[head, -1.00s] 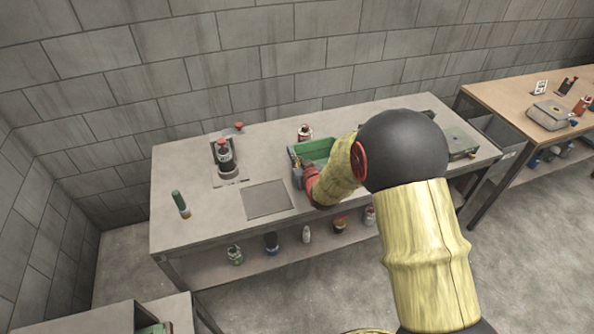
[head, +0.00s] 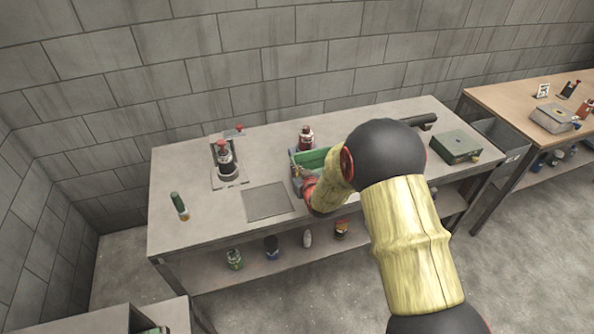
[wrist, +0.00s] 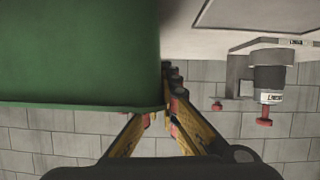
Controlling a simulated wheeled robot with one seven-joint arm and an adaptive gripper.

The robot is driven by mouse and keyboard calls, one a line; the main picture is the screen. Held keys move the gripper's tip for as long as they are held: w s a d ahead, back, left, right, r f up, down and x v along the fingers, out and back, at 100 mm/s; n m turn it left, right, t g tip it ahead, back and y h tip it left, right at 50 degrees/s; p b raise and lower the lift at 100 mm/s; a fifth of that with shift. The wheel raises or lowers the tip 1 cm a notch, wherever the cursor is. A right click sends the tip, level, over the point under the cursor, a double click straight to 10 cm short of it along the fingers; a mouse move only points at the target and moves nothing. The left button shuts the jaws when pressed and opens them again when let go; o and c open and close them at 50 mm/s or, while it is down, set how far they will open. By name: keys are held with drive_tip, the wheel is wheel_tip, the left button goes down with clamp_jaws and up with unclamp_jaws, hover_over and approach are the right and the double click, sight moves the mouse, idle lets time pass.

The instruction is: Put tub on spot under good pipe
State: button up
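The green tub (head: 318,156) stands toward the middle of the bench. In the wrist view the tub (wrist: 75,50) fills the upper left, very close. My gripper (wrist: 173,78) is at the tub's edge, its fingers converging there. It looks shut on the tub's thin wall, with the left fingertip partly hidden by the tub. In the head view my arm covers the tub's right part and the gripper. A dark pipe fixture with a red top (head: 226,160) stands on a plate left of the tub. It also shows in the wrist view (wrist: 270,80).
A red-brown bottle (head: 306,138) stands behind the tub. A green metal box (head: 456,147) sits right.

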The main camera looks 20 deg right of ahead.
drive_tip(key=o, duration=0.5)
